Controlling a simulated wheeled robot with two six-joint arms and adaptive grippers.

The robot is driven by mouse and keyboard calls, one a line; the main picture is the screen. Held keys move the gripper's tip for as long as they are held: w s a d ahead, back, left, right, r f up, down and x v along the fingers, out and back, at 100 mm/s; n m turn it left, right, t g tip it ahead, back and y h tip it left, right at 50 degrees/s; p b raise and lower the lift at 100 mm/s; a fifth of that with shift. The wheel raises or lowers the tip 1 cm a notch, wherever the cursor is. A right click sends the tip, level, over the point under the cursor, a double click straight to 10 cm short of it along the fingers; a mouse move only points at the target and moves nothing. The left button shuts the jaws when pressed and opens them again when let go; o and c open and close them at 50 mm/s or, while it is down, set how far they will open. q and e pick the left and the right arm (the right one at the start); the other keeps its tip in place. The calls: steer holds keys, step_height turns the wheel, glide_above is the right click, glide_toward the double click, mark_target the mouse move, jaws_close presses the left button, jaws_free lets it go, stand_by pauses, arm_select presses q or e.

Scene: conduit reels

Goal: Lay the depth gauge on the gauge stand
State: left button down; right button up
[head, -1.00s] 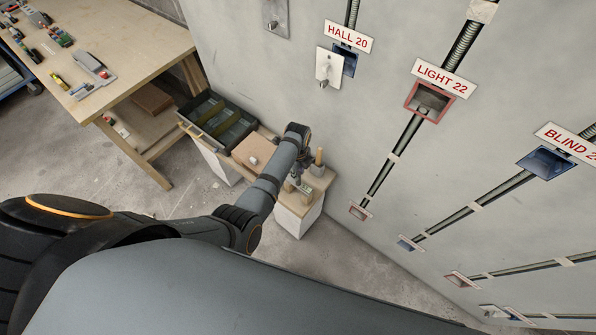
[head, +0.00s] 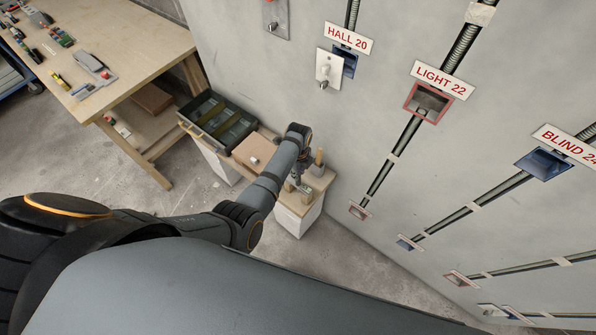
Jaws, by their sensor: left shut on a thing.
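My left gripper (head: 296,184) is low over the small cabinet top (head: 316,184) by the wall, under the bent wrist of my left arm. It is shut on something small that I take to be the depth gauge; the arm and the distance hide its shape. A small greyish piece (head: 305,190) sits at the fingertips on the cabinet top; I cannot tell whether it is the gauge stand or part of the held thing. My right gripper is out of view.
A holder with a wooden-handled tool (head: 318,158) stands beside the gripper. A wooden block (head: 253,151) and an open dark case (head: 222,118) lie to the left. The wall (head: 300,70) with labelled boxes is close on the right. A workbench (head: 130,50) stands at upper left.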

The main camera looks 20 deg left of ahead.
arm_select(q)
steer(key=shift+f+b, duration=0.45)
steer(key=shift+f, duration=0.25)
stand_by(0.8)
steer(key=c, duration=1.1)
jaws_free()
steer(key=shift+c, duration=0.2)
step_height(320, 180, up, 8)
steer(key=shift+f, duration=0.2)
